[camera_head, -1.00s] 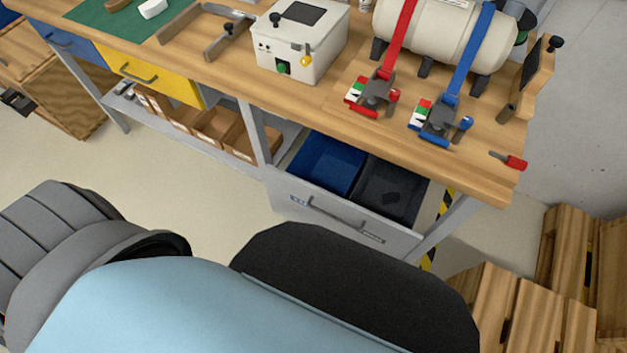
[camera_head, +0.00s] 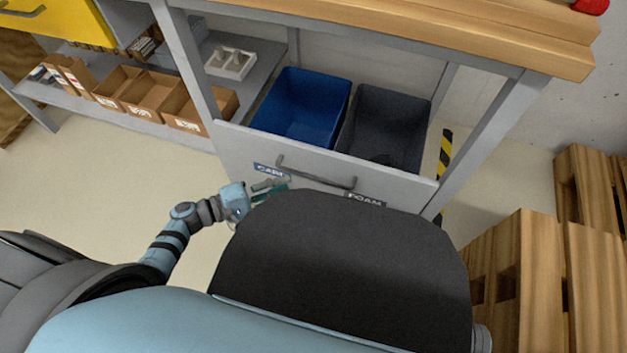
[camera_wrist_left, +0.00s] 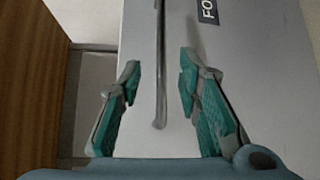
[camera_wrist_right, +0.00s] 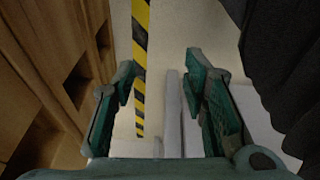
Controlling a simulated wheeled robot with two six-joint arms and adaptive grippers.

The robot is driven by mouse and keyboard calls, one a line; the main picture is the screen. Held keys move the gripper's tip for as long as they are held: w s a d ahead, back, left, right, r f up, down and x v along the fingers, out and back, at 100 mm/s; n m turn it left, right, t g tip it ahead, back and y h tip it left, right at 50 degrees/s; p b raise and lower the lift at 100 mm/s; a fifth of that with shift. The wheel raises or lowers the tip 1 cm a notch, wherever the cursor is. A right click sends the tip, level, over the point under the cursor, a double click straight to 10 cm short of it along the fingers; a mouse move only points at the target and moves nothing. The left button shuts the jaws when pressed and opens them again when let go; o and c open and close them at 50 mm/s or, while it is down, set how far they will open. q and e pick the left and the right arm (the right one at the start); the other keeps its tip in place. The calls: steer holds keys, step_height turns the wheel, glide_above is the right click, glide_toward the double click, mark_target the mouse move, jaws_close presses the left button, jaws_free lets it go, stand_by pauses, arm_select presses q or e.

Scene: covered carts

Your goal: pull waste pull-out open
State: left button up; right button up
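The waste pull-out (camera_head: 228,150) is a light grey drawer under the bench and stands partly out, its bins showing from above. Its front carries a dark bar handle (camera_head: 318,178) and labels, one reading FOAM. My left gripper (camera_head: 272,188) is at the front's left part, by the handle's left end. In the left wrist view my left gripper (camera_wrist_left: 160,64) is open, with the handle (camera_wrist_left: 160,95) between its fingers and gaps on both sides. My right gripper (camera_wrist_right: 158,64) is open and empty in the right wrist view. It is hidden in the head view.
The pull-out holds a blue bin (camera_head: 305,105) and a dark grey bin (camera_head: 388,125). A bench leg (camera_head: 490,140) and wooden pallets (camera_head: 520,265) stand to the right. Cardboard boxes (camera_head: 160,97) sit on a shelf at left. Floor in front at left is clear.

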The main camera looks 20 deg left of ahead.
mark_target(314, 176)
arm_select(q)
steer(key=b+x, duration=0.1)
steer(key=x, duration=0.8)
steer(key=shift+d+f+b, duration=0.1)
steer(key=shift+d+b, duration=0.05)
steer(key=shift+b, duration=0.15)
arm_select(e)
steer(key=v, duration=0.4)
steer(key=shift+w+a+r, duration=0.15)
steer(key=shift+r, duration=0.1)
arm_select(q)
jaws_close()
